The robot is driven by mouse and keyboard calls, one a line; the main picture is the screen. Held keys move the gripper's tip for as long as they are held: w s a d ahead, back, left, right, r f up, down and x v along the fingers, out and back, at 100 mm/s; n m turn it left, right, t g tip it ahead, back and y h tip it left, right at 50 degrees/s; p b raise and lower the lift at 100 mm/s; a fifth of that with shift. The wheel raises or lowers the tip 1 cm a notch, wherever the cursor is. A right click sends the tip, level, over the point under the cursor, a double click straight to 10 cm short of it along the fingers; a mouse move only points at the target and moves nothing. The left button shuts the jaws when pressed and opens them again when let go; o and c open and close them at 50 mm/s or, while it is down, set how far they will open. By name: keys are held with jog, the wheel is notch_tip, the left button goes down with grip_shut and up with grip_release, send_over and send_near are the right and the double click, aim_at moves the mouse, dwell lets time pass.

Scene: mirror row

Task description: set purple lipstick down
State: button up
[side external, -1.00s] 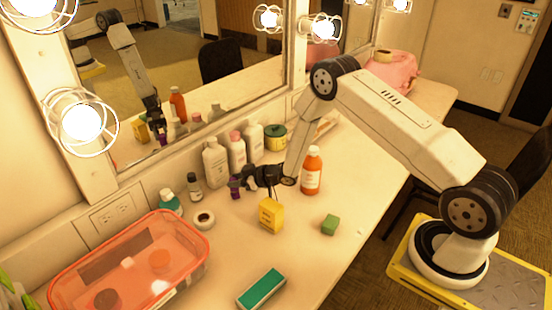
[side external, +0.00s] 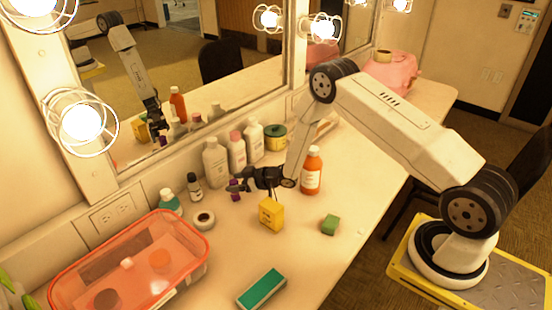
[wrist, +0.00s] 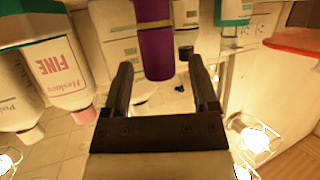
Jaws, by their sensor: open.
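The purple lipstick (side external: 235,190) stands upright on the vanity counter, in front of the white bottles. In the wrist view, which looks upside down, the lipstick (wrist: 156,45) shows a purple body with a gold band, and its far part is cut off by the frame edge. My gripper (side external: 247,182) is just right of the lipstick in the side view, low over the counter. Its two dark fingers are spread in the wrist view, one on each side of the lipstick, with visible gaps on both sides.
White bottles (side external: 215,163) stand behind along the mirror. An orange bottle (side external: 312,172) stands close right of my gripper. A clear red-rimmed bin (side external: 205,270) is front left.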

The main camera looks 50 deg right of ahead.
jog(key=shift+r, duration=0.2)
jog(key=v, duration=1.2)
jog(key=shift+w, duration=0.1)
dwell(0.5)
jog(key=s+a+r+m+g+h, duration=0.2)
jog(key=s+r+g+h, duration=0.35)
jog(key=r, duration=0.35)
jog(key=s+a+r+m+g, duration=0.1)
jog(key=s+a+r+g, duration=0.1)
jog(key=s, duration=0.4)
jog(key=s+a+r+m+g, duration=0.1)
jog(key=s+a+r+g, duration=0.1)
jog(key=s, duration=0.5)
jog(key=shift+s+a, duration=0.2)
jog(key=shift+a, duration=0.4)
